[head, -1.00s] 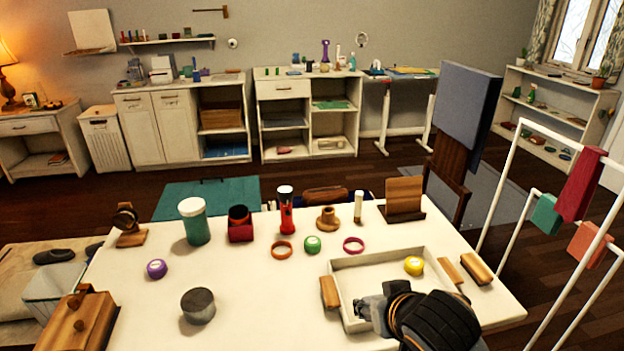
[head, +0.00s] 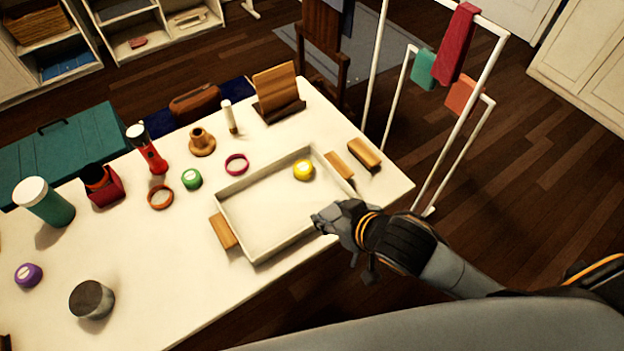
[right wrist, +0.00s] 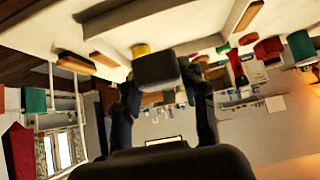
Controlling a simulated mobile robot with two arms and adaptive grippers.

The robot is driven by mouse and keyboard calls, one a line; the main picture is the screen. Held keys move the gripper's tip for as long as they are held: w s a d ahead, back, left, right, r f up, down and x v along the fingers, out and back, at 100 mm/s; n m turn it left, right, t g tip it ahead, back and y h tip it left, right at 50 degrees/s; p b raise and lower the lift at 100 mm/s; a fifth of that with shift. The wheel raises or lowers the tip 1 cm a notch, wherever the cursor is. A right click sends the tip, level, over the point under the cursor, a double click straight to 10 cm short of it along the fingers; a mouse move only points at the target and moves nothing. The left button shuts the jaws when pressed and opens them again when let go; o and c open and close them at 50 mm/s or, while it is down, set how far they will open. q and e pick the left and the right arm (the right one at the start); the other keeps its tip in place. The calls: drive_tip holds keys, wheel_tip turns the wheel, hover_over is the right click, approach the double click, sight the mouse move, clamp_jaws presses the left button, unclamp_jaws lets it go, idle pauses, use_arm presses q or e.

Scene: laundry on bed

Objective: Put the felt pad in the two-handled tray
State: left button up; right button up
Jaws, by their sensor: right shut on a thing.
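The two-handled tray (head: 289,243) is white and shallow, with a wooden handle at each end, and lies near the table's front right. A round yellow item (head: 303,170) sits inside it; the rest of its floor looks bare. My right gripper (head: 325,220) is at the tray's front right edge in the head view. In the right wrist view it is shut on a dark grey, block-like thing (right wrist: 157,70), which I take to be the felt pad. In the head view the pad is hard to tell from the grey fingers. My left gripper is out of view.
A wooden block (head: 364,153) lies right of the tray. A wooden stand (head: 277,92), pink ring (head: 237,164) and green round item (head: 191,179) lie behind and left. A white rack with cloths (head: 456,45) stands right of the table.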

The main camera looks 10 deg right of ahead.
drive_tip(key=w+d+f, duration=0.1)
drive_tip(key=w+f, duration=0.1)
drive_tip(key=w, duration=0.2)
drive_tip(key=w+d+f, duration=0.1)
drive_tip(key=w+f, duration=0.2)
drive_tip(key=w, duration=0.1)
drive_tip(key=w+d+f, duration=0.1)
drive_tip(key=w+f, duration=0.2)
drive_tip(key=shift+w+d+f+p, duration=0.15)
drive_tip(key=shift+w+f+p, duration=0.05)
drive_tip(key=shift+w+p, duration=0.2)
drive_tip(key=shift+w+d+f, duration=0.1)
drive_tip(key=shift+w+f, duration=0.25)
drive_tip(key=shift+f, duration=0.1)
wheel_tip(320, 180, down, 3)
drive_tip(key=shift+w+f, duration=0.1)
drive_tip(key=shift+w, duration=0.05)
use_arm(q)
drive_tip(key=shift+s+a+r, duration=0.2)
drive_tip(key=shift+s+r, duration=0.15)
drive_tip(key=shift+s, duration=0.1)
use_arm(e)
drive_tip(key=shift+f, duration=0.1)
drive_tip(key=shift+f, duration=0.2)
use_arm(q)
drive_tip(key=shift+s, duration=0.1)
use_arm(e)
drive_tip(key=o, duration=0.7)
drive_tip(key=shift+r, duration=0.1)
